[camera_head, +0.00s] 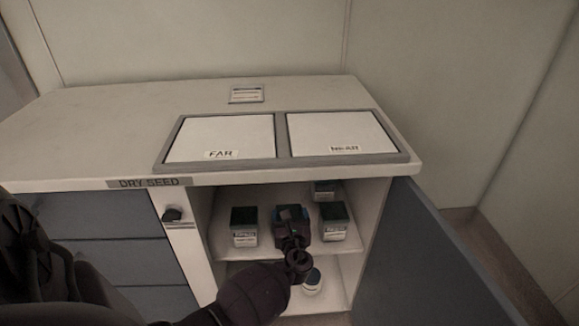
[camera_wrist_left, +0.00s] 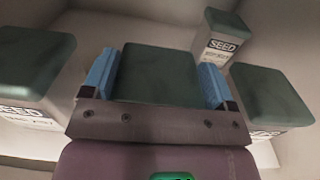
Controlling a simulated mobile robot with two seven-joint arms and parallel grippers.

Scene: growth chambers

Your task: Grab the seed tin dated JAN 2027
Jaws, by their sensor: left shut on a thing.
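My left gripper (camera_head: 291,226) reaches into the open cabinet at the upper shelf. In the left wrist view its two blue fingers are shut on a seed tin (camera_wrist_left: 158,75) with a dark green lid, one finger on each side. The held tin's label is hidden, so its date cannot be read. Other green-lidded seed tins stand on the shelf: one on the left (camera_head: 244,226), one on the right (camera_head: 335,221) and one at the back right (camera_head: 324,190). Their labels read SEED in the wrist view, but the date lines are too blurred to read. My right gripper is not in view.
The blue cabinet door (camera_head: 425,260) stands open on the right. A round-topped container (camera_head: 312,280) stands on the lower shelf. Neighbouring tins flank the gripper closely.

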